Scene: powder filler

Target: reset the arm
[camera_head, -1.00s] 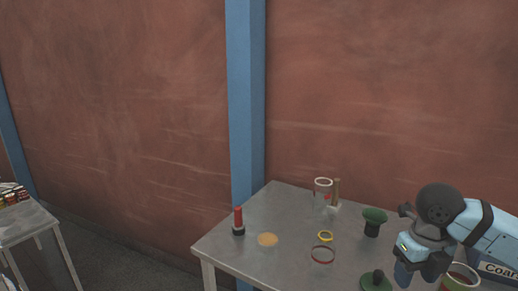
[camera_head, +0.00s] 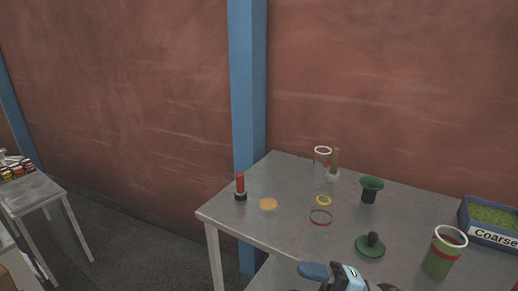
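Part of my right arm (camera_head: 345,276) shows at the bottom edge, in front of the metal table (camera_head: 240,222). It has a dark blue rounded piece at its left end and pale blue and black parts beside it. The rest is cut off by the picture's edge, so I cannot tell whether its gripper is open or shut. I see nothing held. My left gripper is not in view.
On the table are a red-and-black cylinder (camera_head: 240,187), a tan disc (camera_head: 268,204), yellow (camera_head: 323,200) and red (camera_head: 320,217) rings, a clear tube (camera_head: 322,162), green funnel (camera_head: 370,189), green knobbed disc (camera_head: 370,245), green container (camera_head: 442,254) and "Coarse" bin (camera_head: 488,235).

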